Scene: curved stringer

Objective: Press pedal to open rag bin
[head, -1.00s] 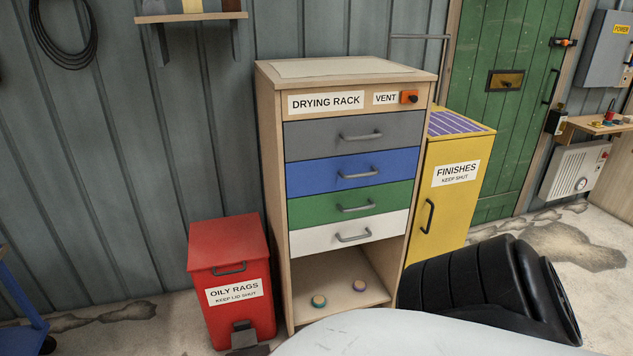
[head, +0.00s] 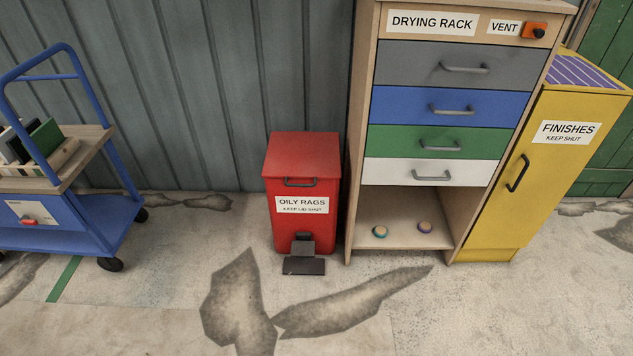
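The red rag bin (head: 300,232) stands upright on the floor against the corrugated wall, left of the drying rack. Its label reads "OILY RAGS, KEEP LID SHUT". Its red lid (head: 302,154) is down, with a dark handle at the front. The dark grey pedal (head: 304,266) sticks out at floor level from the bin's front base. Neither of my grippers shows in the head view.
The drying rack (head: 357,190) stands right of the bin, with two small round items in its open bottom bay. A yellow finishes cabinet (head: 497,215) is further right. A blue cart (head: 85,225) stands at the left. The floor (head: 340,325) before the bin is clear.

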